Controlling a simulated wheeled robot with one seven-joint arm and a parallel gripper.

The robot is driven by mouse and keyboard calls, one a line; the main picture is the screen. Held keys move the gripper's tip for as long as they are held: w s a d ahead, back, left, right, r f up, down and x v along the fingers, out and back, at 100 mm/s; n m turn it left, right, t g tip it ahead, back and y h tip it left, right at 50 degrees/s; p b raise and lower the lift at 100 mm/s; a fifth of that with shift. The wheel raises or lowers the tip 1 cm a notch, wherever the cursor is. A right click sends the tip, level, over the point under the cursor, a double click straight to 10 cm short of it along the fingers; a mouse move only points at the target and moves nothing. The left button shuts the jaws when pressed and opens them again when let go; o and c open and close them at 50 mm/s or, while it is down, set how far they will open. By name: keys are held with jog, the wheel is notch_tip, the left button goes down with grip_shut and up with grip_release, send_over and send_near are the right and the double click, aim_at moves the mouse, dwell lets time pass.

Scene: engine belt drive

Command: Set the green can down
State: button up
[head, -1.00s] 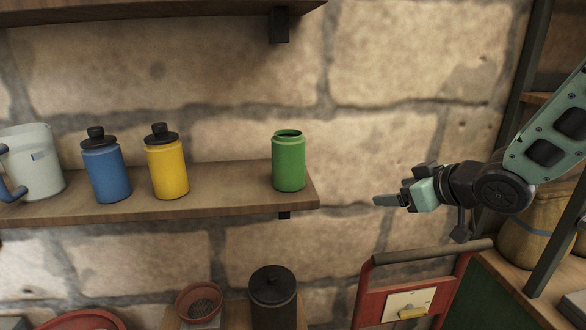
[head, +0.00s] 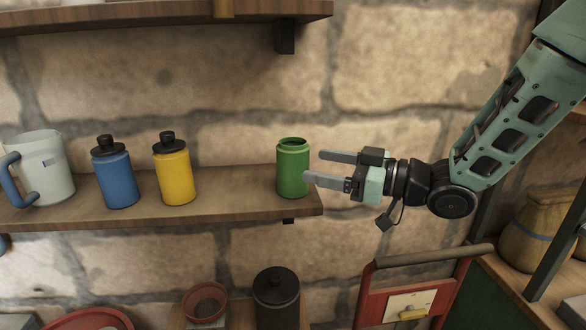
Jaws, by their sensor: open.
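The green can (head: 292,170) stands upright on the wooden wall shelf (head: 240,204), close to its right end. Its top is open, with no lid on it. My gripper (head: 312,166) is just right of the can, pointing left at it, with its two fingers spread apart. The lower finger's tip overlaps the can's right edge in the picture; I cannot tell whether it touches. Nothing is between the fingers.
A yellow bottle (head: 174,172), a blue bottle (head: 116,178) and a pale jug (head: 45,170) stand left on the same shelf. Shelf space is free between the yellow bottle and the can. Another shelf (head: 130,14) is above. A dark lidded canister (head: 276,302) stands below.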

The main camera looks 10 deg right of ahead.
aim_at(287, 157)
jog(key=x, duration=0.3)
jog(key=shift+w+a+p, duration=0.1)
jog(key=shift+a+p, duration=0.1)
jog(key=shift+p, duration=0.2)
jog(key=p+x, duration=0.1)
jog(key=x, duration=0.1)
jog(key=p+x, duration=0.2)
jog(key=shift+a+r, duration=0.25)
jog(key=shift+w+a+f, duration=0.1)
jog(key=shift+w+a, duration=0.2)
jog(key=shift+a, duration=0.05)
jog(key=c, duration=1.2)
